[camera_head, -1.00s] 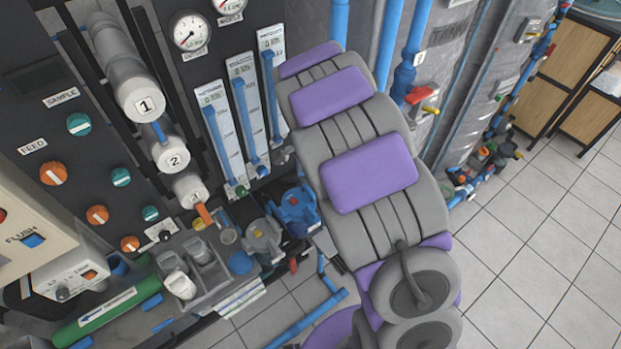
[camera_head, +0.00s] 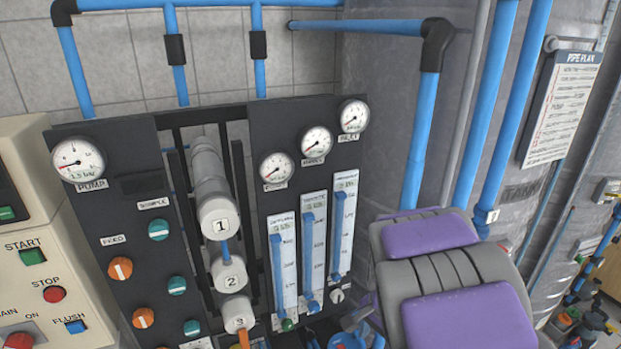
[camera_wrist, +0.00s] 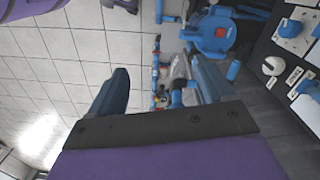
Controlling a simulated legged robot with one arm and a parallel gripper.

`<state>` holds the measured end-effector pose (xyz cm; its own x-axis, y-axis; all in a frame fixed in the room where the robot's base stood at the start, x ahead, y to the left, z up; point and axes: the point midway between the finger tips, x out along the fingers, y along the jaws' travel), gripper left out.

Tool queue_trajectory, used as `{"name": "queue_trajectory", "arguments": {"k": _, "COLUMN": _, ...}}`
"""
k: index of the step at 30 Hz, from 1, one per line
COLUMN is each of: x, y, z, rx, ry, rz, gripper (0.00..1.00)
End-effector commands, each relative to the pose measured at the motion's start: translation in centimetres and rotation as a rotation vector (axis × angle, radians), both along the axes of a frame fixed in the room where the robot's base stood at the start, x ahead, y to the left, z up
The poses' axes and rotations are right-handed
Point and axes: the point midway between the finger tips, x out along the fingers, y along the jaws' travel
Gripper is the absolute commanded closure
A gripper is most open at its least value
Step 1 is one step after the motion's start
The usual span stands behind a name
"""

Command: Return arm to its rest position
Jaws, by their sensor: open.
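My arm (camera_head: 470,300), in grey and purple segments, rises at the lower right of the head view in front of the rack. Its far end is outside that view. In the wrist view my gripper (camera_wrist: 157,70) is open, with its two dark blue fingers spread wide. No object is held between them. Beyond the fingers lie the tiled floor and some small blue and red fittings.
The osmosis rack's dark panel (camera_head: 120,215) carries gauges, knobs, numbered cylinders (camera_head: 218,215) and flow meters (camera_head: 313,245). A control box (camera_head: 40,270) stands at left. Blue pipes (camera_head: 425,120) run behind. The wrist view shows a blue pump (camera_wrist: 218,32) and free floor (camera_wrist: 50,85) at left.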

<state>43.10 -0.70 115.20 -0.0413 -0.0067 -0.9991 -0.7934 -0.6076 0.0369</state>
Motion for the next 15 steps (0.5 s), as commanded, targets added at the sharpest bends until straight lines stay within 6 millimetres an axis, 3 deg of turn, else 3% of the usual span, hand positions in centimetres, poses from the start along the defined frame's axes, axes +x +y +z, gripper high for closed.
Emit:
{"name": "queue_trajectory", "arguments": {"k": 6, "x": -5.0, "y": 0.1, "z": 2.1, "rx": 0.015, "ry": 0.019, "rz": 0.159, "gripper": 0.19}}
{"name": "queue_trajectory", "arguments": {"k": 15, "x": -12.3, "y": 0.4, "z": 3.6, "rx": 0.045, "ry": 0.052, "rz": 0.401, "gripper": 0.19}}
